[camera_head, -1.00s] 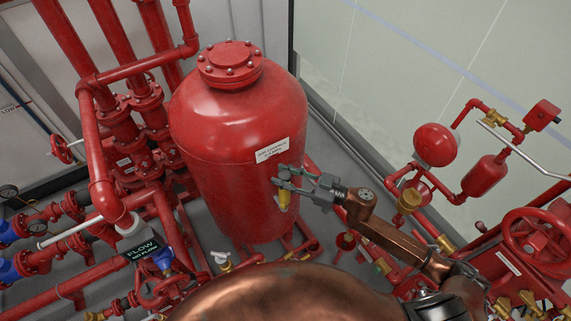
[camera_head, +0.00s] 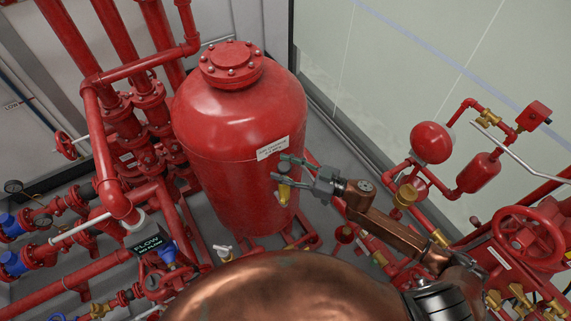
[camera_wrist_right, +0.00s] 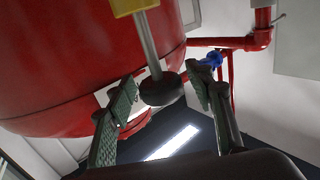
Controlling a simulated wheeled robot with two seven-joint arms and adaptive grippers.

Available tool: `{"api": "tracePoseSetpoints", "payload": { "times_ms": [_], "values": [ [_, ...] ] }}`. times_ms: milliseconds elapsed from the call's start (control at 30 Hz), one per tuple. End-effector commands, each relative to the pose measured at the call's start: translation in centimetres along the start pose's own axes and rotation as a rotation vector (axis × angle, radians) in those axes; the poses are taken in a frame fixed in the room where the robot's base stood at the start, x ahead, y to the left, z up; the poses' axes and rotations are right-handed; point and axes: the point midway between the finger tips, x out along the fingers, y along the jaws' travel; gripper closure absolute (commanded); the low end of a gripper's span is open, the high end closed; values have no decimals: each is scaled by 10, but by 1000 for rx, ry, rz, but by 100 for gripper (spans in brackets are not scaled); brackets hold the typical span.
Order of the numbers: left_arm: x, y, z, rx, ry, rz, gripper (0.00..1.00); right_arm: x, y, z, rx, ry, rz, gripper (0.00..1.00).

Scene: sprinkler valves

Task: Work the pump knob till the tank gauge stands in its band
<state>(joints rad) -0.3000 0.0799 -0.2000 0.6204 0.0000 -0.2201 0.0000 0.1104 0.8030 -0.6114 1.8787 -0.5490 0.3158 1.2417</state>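The red tank (camera_head: 235,130) stands upright with a white label (camera_head: 272,148) on its side. A yellow fitting (camera_head: 284,190) shows beside the tank, below my right gripper (camera_head: 281,168). In the right wrist view, a dark round knob (camera_wrist_right: 161,91) sits on a grey stem (camera_wrist_right: 147,45) from a yellow block (camera_wrist_right: 135,6). The fingers of my right gripper (camera_wrist_right: 162,80) stand apart on either side of the knob, with a gap visible at the right finger. Contact with the left finger is unclear. I cannot make out a tank gauge reading. My left gripper is out of view.
A red handwheel (camera_head: 530,238) and brass-fitted pipes stand at the right. A pale wall (camera_head: 370,80) is behind.

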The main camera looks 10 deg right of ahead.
Motion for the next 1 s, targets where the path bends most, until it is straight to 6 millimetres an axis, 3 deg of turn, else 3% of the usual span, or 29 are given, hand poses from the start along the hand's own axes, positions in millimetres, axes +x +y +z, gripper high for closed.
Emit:
{"api": "tracePoseSetpoints", "payload": {
  "times_ms": [333, 1000],
  "values": [
    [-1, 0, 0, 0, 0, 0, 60, -3, 0, -1, 0, 0, 0, 49],
    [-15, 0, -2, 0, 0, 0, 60, -59, 0, -1, 1, 1, -1, 49]
  ]
}}
